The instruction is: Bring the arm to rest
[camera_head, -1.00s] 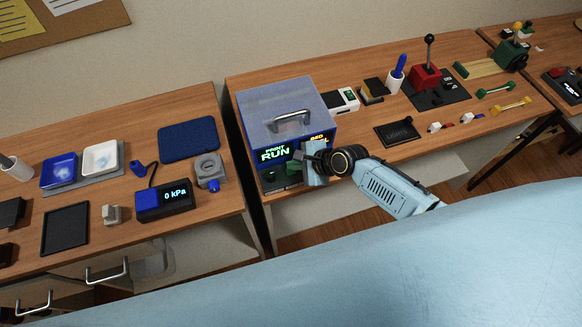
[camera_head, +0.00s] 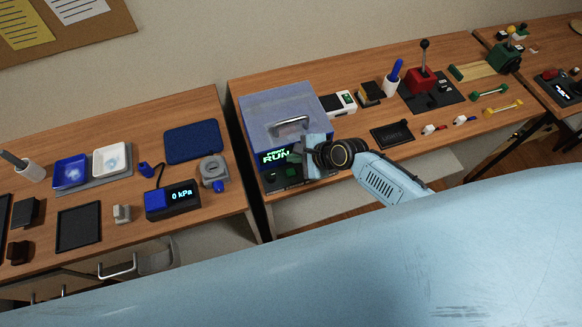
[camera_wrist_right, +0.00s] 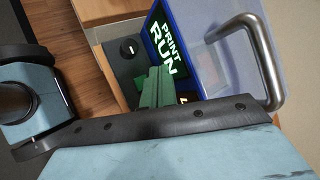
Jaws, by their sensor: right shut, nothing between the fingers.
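My right gripper (camera_head: 296,160) is in front of the blue printer box (camera_head: 283,107), near its lower right front. The box has a translucent lid with a grey handle and a lit screen (camera_head: 276,156) reading "PRINT RUN". In the right wrist view the green fingers of my right gripper (camera_wrist_right: 158,85) are shut together with nothing between them. They are near the screen (camera_wrist_right: 167,43), and a black knob panel (camera_wrist_right: 127,48) lies to their left. I cannot tell whether they touch anything. The grey handle (camera_wrist_right: 270,62) is at the right. My left gripper is not in view.
The left desk holds a pressure display (camera_head: 172,200) reading "0 kPa", a black tray (camera_head: 79,227), and blue and white dishes. Right of the printer are a black pad (camera_head: 392,133), a red lever box (camera_head: 422,79) and small handles. A gap separates the desks.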

